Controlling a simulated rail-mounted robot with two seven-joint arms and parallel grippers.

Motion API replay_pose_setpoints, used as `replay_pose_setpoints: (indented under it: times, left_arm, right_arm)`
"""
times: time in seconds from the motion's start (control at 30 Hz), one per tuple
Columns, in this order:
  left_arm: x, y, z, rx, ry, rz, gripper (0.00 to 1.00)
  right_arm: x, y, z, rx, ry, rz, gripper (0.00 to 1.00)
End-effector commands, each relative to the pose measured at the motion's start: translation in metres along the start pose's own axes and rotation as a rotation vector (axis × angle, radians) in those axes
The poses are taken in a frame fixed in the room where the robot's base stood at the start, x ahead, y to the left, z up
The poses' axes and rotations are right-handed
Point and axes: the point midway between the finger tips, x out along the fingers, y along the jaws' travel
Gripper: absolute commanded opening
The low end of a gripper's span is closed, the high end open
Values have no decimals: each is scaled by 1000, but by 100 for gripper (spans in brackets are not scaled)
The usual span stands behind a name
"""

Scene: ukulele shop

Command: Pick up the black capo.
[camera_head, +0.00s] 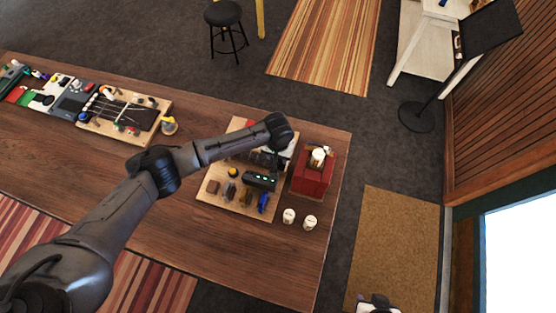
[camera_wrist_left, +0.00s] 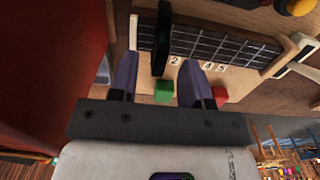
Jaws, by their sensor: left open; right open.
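The black capo (camera_wrist_left: 162,38) stands out dark across a small fretboard (camera_wrist_left: 222,48) in the left wrist view. My left gripper (camera_wrist_left: 158,60) is open, with one bluish finger on each side of the capo's line. The capo lies just beyond the fingertips, nearer the left finger; I cannot tell whether they touch.
A green block (camera_wrist_left: 164,90) and a red block (camera_wrist_left: 220,96) lie near my left fingers. A red box (camera_head: 312,173) stands right of the wooden board (camera_head: 240,207), with two white cups (camera_head: 289,215) in front. Bare tabletop (camera_head: 190,235) lies left of the board.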

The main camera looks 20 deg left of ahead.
Motion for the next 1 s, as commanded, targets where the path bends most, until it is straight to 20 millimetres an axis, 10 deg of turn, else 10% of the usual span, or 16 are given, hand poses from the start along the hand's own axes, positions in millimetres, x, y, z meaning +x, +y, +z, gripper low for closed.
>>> replay_pose_setpoints:
  times: [0.5,1.0]
  left_arm:
    - [22,0,0,1,1,0,43]
    - [21,0,0,0,1,0,0]
  right_arm:
    - [-2,-2,-1,8,1,-7,43]
    - [-2,-2,-1,9,1,-7,43]
